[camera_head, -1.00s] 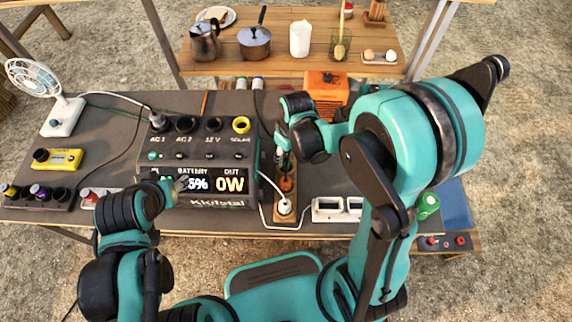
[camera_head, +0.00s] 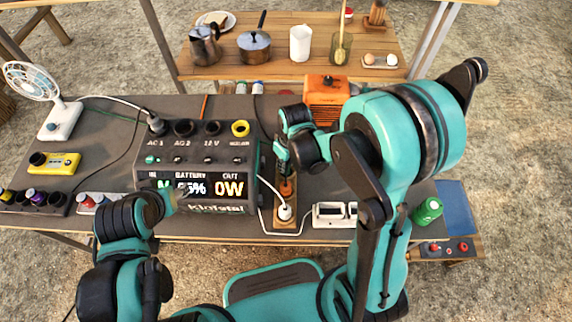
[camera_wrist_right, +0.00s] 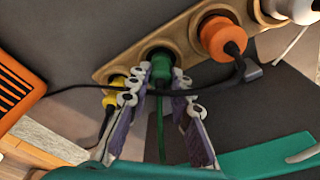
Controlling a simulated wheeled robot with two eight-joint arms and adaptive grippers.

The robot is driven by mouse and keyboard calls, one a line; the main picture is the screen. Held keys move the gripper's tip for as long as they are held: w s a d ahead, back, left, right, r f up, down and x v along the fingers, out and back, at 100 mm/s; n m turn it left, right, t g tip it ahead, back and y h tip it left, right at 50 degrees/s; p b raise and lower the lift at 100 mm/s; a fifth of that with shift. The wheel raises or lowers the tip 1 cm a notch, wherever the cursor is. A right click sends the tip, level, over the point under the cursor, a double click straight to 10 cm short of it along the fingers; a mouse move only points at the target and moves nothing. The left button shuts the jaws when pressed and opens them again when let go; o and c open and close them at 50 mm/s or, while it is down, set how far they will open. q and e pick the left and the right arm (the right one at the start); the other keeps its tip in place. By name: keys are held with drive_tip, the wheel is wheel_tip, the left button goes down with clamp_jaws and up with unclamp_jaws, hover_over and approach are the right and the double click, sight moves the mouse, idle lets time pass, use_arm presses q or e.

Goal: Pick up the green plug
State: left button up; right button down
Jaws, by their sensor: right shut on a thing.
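The green plug (camera_wrist_right: 161,66) sits in a hole of a wooden rack (camera_wrist_right: 183,47) in the right wrist view, its green cable running down between my fingers. My right gripper (camera_wrist_right: 163,84) is shut on the green plug, one finger at each side. In the head view my right gripper (camera_head: 282,155) is over the far part of the rack (camera_head: 277,222) and hides the green plug. My left gripper (camera_head: 168,198) is in front of the power station's display; its fingers are too small to judge.
The yellow plug (camera_wrist_right: 118,82) and orange plug (camera_wrist_right: 220,38) sit in the rack on either side. A white plug (camera_wrist_right: 303,9) is farther along. A black cable (camera_wrist_right: 205,86) crosses by my fingers. The power station (camera_head: 205,135) stands left of the rack.

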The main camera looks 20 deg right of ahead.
drive_tip(key=shift+r+p, duration=0.35)
drive_tip(key=shift+r, duration=0.35)
wheel_tip(320, 180, up, 3)
drive_tip(key=shift+r+p, duration=0.1)
drive_tip(key=shift+p, duration=0.75)
drive_tip(key=s+r+p, duration=0.4)
drive_tip(key=s+r, duration=0.3)
drive_tip(key=s, duration=0.4)
wheel_tip(320, 180, up, 12)
drive_tip(key=p, duration=1.1)
drive_tip(key=shift+s+a+p, duration=0.2)
drive_tip(key=shift+s+p, duration=0.1)
drive_tip(key=shift+s, duration=0.05)
drive_tip(key=shift+w, duration=0.1)
drive_tip(key=w+a+b, duration=0.4)
drive_tip(key=w+a, duration=1.4)
drive_tip(key=w, duration=0.3)
drive_tip(key=shift+w+a, duration=0.25)
drive_tip(key=shift+a, duration=0.05)
